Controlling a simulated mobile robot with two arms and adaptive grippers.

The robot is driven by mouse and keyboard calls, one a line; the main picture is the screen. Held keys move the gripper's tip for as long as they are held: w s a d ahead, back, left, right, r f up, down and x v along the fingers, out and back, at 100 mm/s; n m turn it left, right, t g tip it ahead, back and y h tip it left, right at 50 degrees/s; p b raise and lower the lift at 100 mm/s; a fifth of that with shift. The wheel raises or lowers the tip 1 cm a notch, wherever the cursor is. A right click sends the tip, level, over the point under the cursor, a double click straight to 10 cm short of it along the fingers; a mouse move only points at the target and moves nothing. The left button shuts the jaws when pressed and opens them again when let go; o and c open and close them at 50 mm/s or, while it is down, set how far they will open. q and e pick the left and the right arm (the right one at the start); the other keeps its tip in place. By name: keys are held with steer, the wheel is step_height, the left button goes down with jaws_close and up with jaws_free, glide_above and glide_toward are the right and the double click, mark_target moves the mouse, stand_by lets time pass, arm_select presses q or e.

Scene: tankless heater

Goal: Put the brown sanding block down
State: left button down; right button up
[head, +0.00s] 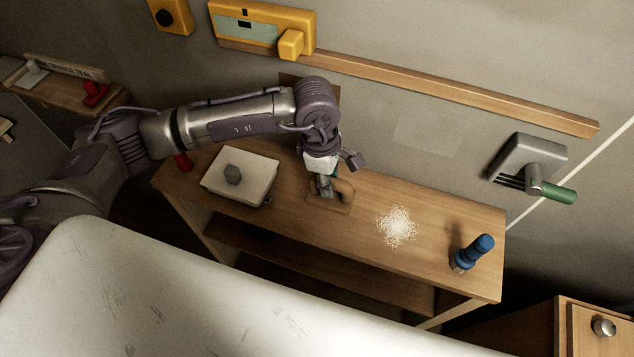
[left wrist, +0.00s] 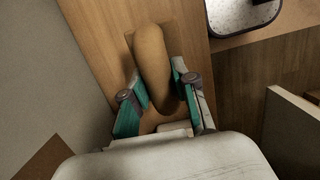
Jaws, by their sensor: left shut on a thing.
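The brown sanding block (head: 345,188) is at the middle of the wooden bench top, below my left arm. In the left wrist view, its rounded brown handle (left wrist: 152,62) runs between the teal finger pads. My left gripper (head: 324,184) is shut on this handle from above. The block's flat base shows just at or above the bench top; I cannot tell whether it touches. Part of the block is hidden by the gripper. My right gripper is not in view.
The wooden bench (head: 445,230) has a white tray (head: 258,186) with a grey knob-like piece to the left. A large pale surface (head: 190,290) fills the front.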

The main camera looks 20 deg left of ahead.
mark_target(318, 189)
arm_select(q)
steer(key=a+f, duration=0.1)
steer(key=w+a, duration=0.1)
steer(key=shift+a+f+p, duration=0.3)
steer(key=shift+a+f, duration=0.1)
steer(key=shift+f+p, duration=0.65)
steer(key=shift+f, duration=1.2)
steer(key=shift+f+b, duration=0.3)
steer(key=shift+b, duration=0.1)
steer(key=c, duration=0.9)
jaws_free()
